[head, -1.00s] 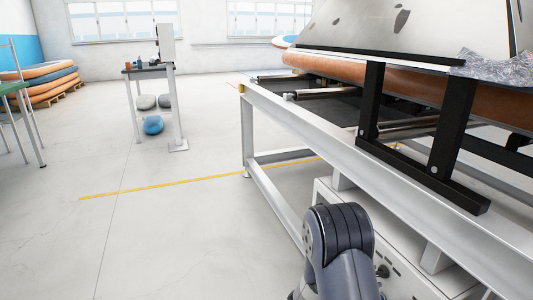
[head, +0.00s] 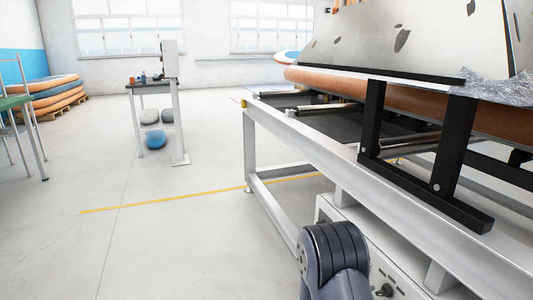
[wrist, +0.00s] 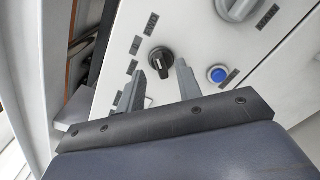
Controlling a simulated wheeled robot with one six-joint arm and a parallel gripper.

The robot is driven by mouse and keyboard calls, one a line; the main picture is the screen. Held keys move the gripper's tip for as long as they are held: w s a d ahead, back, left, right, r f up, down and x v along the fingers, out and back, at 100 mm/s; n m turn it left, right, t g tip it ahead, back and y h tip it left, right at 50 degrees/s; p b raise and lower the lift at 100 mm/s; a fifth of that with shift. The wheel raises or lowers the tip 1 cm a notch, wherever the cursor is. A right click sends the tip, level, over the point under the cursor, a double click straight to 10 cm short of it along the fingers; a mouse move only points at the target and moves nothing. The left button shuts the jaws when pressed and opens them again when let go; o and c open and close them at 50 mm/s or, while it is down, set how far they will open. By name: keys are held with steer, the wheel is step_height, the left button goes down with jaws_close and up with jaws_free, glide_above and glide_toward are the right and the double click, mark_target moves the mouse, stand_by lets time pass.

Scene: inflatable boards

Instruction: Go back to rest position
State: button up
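In the wrist view my gripper (wrist: 160,80) faces a white control panel (wrist: 205,45). Its two grey fingers stand apart, one on each side of a black knob (wrist: 160,58) as seen in the picture. I cannot tell whether they touch the knob. Nothing else shows between the fingers. In the head view a dark grey part of my arm fills the bottom centre, in front of a white cabinet under the long table; my gripper is hidden there.
The wrist view also shows a blue button (wrist: 218,74) and a grey knob (wrist: 238,6). A long white-framed table (head: 300,140) with black brackets (head: 372,120) stands at right. A small stand (head: 180,120) is at the back.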

steer(key=p+v, duration=0.2)
steer(key=v, duration=0.5)
steer(key=b+x, duration=0.2)
steer(key=x, duration=0.9)
steer(key=shift+r+b, duration=0.2)
steer(key=shift+b, duration=0.15)
steer(key=n+p, duration=0.3)
steer(key=shift+a+r+p, duration=0.15)
steer(key=shift+p, duration=0.2)
steer(key=n+p, duration=0.4)
steer(key=n, duration=0.1)
steer(key=shift+w+a+n+p, duration=0.1)
steer(key=shift+w+n+p, duration=0.1)
steer(key=shift+n+p, duration=0.15)
steer(key=shift+a+n, duration=0.25)
steer(key=shift+n, duration=0.1)
steer(key=p, duration=0.2)
glide_toward(380, 292)
steer(key=shift+a, duration=0.75)
steer(key=shift+s+r+m, duration=0.25)
steer(key=shift+s+m, duration=0.15)
steer(key=shift+g, duration=0.3)
